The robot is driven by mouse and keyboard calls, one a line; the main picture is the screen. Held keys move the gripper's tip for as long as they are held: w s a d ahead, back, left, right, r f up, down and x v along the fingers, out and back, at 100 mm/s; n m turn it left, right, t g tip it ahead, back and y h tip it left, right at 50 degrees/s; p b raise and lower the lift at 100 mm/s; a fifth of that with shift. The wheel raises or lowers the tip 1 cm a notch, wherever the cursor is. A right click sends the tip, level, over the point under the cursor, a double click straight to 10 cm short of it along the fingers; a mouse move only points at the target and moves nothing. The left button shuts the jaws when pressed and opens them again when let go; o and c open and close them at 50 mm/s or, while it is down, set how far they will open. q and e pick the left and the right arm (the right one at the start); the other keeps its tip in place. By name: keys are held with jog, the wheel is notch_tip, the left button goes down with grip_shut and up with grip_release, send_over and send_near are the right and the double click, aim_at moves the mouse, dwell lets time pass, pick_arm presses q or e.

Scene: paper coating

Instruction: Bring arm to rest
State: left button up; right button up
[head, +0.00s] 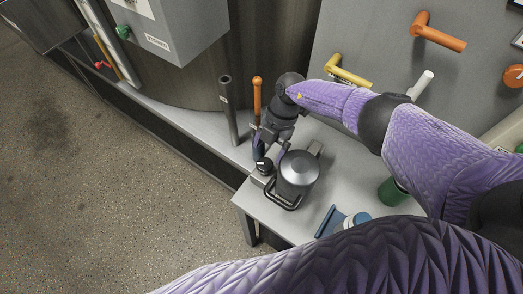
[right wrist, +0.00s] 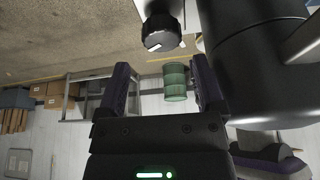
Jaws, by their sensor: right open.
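My right gripper (head: 269,152) points down beside a grey lidded canister (head: 298,172) with a black handle, on the grey bench. In the right wrist view its two fingers (right wrist: 164,88) are apart with nothing held between them. A black knob (head: 264,165) sits just beside the canister, near the fingertips. The knob also shows in the right wrist view (right wrist: 162,32), beyond the fingertips. The dark side of a large cylinder (right wrist: 250,62) fills that view's right side. My left gripper is not in the head view.
The bench top (head: 340,180) holds a green cylinder (head: 392,192) and a blue-handled tool (head: 328,222). A dark upright tube (head: 228,110) and an orange-handled tool (head: 257,95) stand behind the gripper. A panel with coloured pegs (head: 440,38) rises behind. Open floor (head: 110,200) lies left.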

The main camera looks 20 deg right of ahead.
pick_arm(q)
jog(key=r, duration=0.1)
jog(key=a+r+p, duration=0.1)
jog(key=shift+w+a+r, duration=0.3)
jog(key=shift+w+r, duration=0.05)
pick_arm(e)
jog(key=v, duration=0.3)
jog(key=shift+d+r, duration=0.15)
